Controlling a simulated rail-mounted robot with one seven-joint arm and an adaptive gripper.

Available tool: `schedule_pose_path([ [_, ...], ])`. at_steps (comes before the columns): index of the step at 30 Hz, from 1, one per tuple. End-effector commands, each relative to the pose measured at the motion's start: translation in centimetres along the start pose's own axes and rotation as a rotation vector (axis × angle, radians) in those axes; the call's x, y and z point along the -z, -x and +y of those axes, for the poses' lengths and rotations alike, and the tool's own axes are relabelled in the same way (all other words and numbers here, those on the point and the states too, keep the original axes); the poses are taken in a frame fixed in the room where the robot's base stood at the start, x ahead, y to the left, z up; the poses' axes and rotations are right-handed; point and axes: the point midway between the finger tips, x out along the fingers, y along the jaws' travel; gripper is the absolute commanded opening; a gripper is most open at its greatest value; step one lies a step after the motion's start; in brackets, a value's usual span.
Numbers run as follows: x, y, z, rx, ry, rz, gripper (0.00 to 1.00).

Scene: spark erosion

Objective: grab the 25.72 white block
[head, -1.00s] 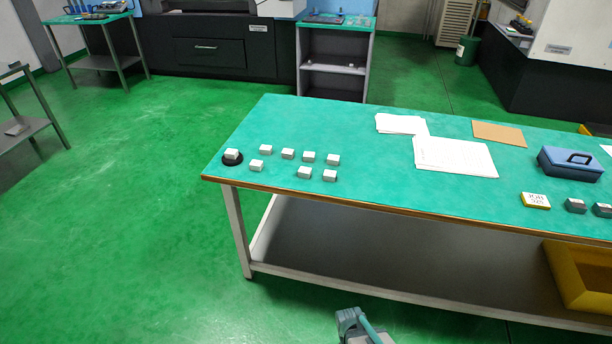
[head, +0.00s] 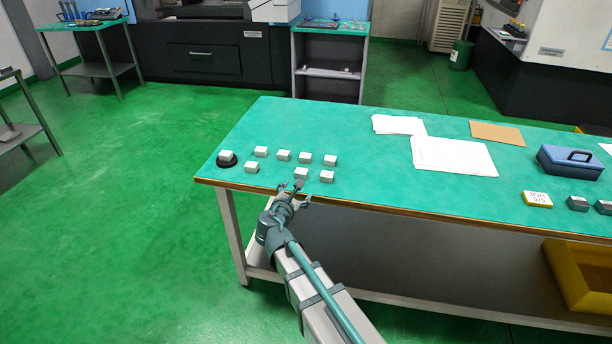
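Several small white blocks stand in two loose rows at the left end of the green-topped table (head: 370,180). The back row includes blocks at its left (head: 261,151), middle (head: 305,158) and right (head: 330,160). The front row has a left block (head: 251,167), a middle block (head: 301,173) and a right block (head: 327,176). Another white block (head: 225,155) sits on a round black base (head: 227,162). No markings are legible, so I cannot tell which is 25.72. My gripper (head: 296,191) looks open and empty at the table's front edge, just short of the front-row middle block.
White papers (head: 453,156), a brown sheet (head: 497,133) and a blue box (head: 571,161) lie further right. A yellow-edged block (head: 537,199) and dark blocks stand near the right front. A yellow bin (head: 580,275) is on the lower shelf. The table's middle is mostly clear.

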Motion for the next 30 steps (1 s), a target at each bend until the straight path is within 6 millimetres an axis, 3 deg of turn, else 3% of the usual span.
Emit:
schedule_pose_path([
  [3,-0.8,-0.1,1.4,-0.056,0.239,-0.049,0.75],
  [9,-0.8,-0.3,1.9,-0.079,0.402,-0.063,0.75],
  [21,-1.0,-5.2,2.4,-0.075,0.413,-0.062,0.75],
  [30,-1.1,-7.2,2.4,-0.074,0.412,-0.061,0.75],
])
